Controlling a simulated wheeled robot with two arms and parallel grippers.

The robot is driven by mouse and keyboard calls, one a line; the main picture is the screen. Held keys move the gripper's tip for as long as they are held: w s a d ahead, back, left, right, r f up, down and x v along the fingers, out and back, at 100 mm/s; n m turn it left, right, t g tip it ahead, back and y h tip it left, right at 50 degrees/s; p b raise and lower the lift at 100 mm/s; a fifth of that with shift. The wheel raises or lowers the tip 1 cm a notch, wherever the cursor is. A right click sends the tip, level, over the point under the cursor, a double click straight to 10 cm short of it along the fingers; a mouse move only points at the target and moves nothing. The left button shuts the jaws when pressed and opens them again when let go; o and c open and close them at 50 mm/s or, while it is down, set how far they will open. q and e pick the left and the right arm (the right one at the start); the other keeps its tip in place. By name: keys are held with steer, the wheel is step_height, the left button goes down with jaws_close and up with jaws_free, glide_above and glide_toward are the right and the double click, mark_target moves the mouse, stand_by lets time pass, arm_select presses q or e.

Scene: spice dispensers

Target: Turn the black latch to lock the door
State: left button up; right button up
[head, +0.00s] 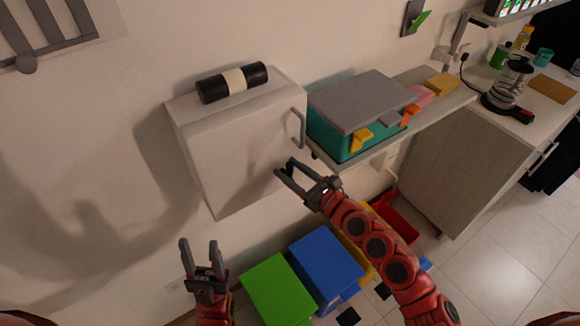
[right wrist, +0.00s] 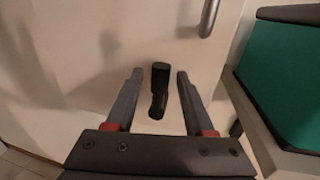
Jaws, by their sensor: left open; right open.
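The black latch (right wrist: 158,88) is on the pale door (right wrist: 85,65) in the right wrist view. Its long side points roughly up and down in that picture. My right gripper (right wrist: 157,76) is open, with one finger on each side of the latch and a gap showing on both sides. In the head view, my right gripper (head: 284,166) is in front of the right part of the white wall cabinet's door (head: 235,145), below its grey handle (head: 298,128). I cannot make out the latch there. My left gripper (head: 199,246) is open and empty, low and left of the cabinet.
A black and white cylinder (head: 233,82) lies on top of the cabinet. A teal box with a grey lid (head: 365,100) stands on the shelf to the right, close to the door's handle side. Green (head: 280,292) and blue (head: 325,265) bins stand below.

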steer(key=shift+w+a, duration=0.1)
jaws_close()
steer(key=shift+f+m, duration=0.1)
steer(key=shift+m, duration=0.2)
steer(key=m+b, duration=0.1)
steer(key=d+m+b, duration=0.1)
steer(key=shift+w+f+m+t, duration=0.15)
steer(key=shift+w+m+t, duration=0.15)
steer(key=shift+w+d+f+m+t+h+b, duration=0.35)
steer(key=shift+f+m+t+b, duration=0.3)
steer(key=shift+m, duration=2.25)
steer(key=shift+w+d+f+m+t+h+b, duration=0.25)
steer(key=shift+d+f+m+t+b, duration=0.4)
steer(key=shift+m, duration=2.25)
steer(key=shift+w+d+f+m+t+h+b, duration=0.3)
steer(key=shift+f+m+t+b, duration=0.3)
steer(key=shift+m, duration=2.3)
steer(key=shift+s+f, duration=0.1)
steer(key=shift+f, duration=0.05)
